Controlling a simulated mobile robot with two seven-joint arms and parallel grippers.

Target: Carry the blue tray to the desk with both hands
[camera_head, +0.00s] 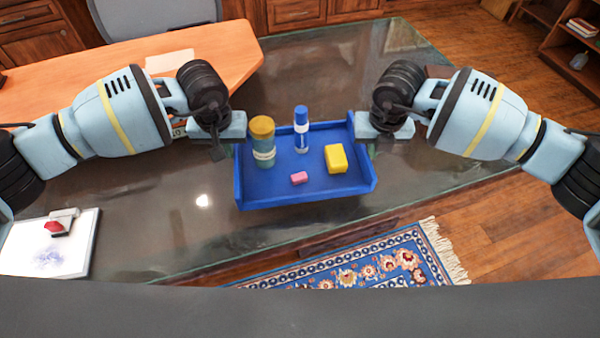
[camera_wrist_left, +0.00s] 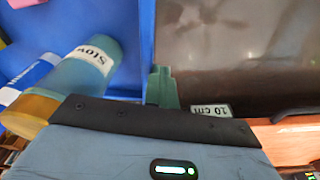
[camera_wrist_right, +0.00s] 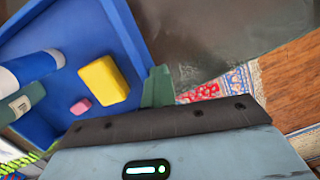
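The blue tray (camera_head: 255,192) is level in the middle of the head view, over the dark glass-topped table. It holds a green container with a yellow lid (camera_head: 263,142), a blue and white bottle (camera_head: 301,130), a yellow block (camera_head: 336,158) and a small pink block (camera_head: 299,178). My left gripper (camera_head: 240,125) is at the tray's left wall, and my right gripper (camera_head: 362,127) is at its right wall. Both look shut on the walls; the wrist views show green fingers (camera_wrist_left: 163,87) (camera_wrist_right: 157,87) against them. I cannot tell whether the tray touches the glass.
A light orange wood desktop (camera_head: 110,72) lies at the back left, with a paper (camera_head: 170,62). A white board (camera_head: 48,255) with a red-topped item (camera_head: 58,223) lies at the front left. A patterned rug (camera_head: 370,265) is on the floor. The glass right of the tray is clear.

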